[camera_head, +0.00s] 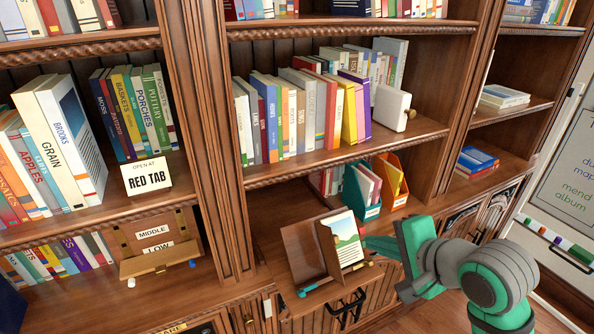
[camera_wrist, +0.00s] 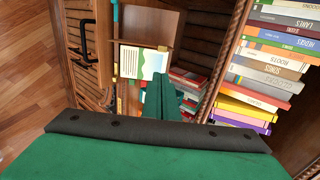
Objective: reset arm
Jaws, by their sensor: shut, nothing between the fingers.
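My gripper (camera_head: 372,243) is green and shut, with nothing in it. In the head view it reaches in from the right and points left, close to the right edge of a wooden book stand (camera_head: 303,252). A picture page (camera_head: 346,240) with a green and blue landscape stands on that stand. In the wrist view my closed fingers (camera_wrist: 160,92) show just below the picture page (camera_wrist: 148,62). I cannot tell whether the fingertips touch the stand or page.
Shelves of books (camera_head: 310,105) rise behind. A teal file box (camera_head: 362,190) and an orange one (camera_head: 392,182) stand behind the stand. A whiteboard (camera_head: 570,160) is right. Wooden floor (camera_wrist: 30,60) is open.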

